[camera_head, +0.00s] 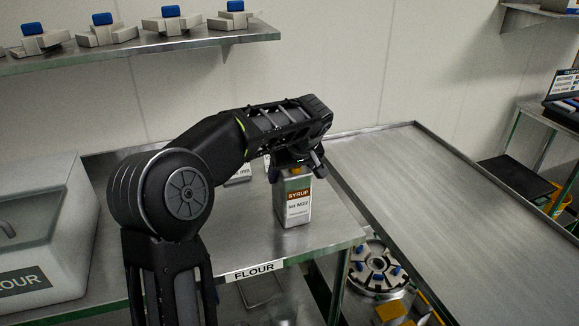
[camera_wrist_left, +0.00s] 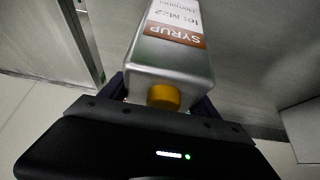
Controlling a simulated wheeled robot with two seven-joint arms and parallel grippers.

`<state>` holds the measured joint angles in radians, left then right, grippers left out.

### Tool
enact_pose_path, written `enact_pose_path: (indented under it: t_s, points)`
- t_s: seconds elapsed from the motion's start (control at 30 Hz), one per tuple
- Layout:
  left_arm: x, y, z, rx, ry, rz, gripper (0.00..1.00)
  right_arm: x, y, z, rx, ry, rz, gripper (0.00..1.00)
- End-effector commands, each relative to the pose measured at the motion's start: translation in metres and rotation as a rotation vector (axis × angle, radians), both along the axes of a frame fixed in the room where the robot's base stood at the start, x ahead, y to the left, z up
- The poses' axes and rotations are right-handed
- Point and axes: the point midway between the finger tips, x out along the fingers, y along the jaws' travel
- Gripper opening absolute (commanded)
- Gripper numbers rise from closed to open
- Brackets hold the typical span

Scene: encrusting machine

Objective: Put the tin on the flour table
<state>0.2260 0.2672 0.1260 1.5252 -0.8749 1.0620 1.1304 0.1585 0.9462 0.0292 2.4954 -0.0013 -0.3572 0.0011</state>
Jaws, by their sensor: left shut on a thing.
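The tin (camera_head: 293,202) is a silver box with a brown SYRUP label and an orange cap. It is upright at the right end of the steel flour table (camera_head: 240,240), whose front edge reads FLOUR. My left gripper (camera_head: 297,168) comes down from above and is shut on the tin near its cap. In the left wrist view the tin (camera_wrist_left: 178,60) sits between the fingers, its orange cap (camera_wrist_left: 163,96) close to the palm. I cannot tell whether its base touches the table. My right gripper is not in view.
Behind my left gripper stands another pale labelled package (camera_head: 238,175), partly hidden. A large FLOUR bin (camera_head: 40,230) fills the table's left side. A rimmed steel table (camera_head: 450,210) adjoins on the right. A shelf with blue-topped parts (camera_head: 130,48) hangs above. The front middle of the flour table is clear.

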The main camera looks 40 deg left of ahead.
Motion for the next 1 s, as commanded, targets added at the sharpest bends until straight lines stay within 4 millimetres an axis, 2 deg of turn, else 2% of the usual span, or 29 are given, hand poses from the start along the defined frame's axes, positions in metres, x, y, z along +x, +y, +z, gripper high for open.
enact_pose_path:
  t_s: [0.03,0.3,0.33,0.6,1.0]
  points:
    - [0.0013,0.0002,0.0041,0.002,-0.008,-0.001,0.00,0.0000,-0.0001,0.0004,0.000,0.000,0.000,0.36]
    - [0.0014,-0.0001,0.0004,0.002,-0.007,-0.002,0.00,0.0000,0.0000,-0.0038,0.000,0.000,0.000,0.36]
    - [0.0003,-0.0003,-0.0022,0.000,-0.001,0.000,0.72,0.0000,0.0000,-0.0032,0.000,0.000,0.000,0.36]
    - [0.0001,-0.0002,-0.0018,0.000,0.000,0.000,0.93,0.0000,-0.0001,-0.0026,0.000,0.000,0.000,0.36]
    - [-0.0010,-0.0028,0.0056,0.000,-0.002,-0.001,0.93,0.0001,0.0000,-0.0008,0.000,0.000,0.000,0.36]
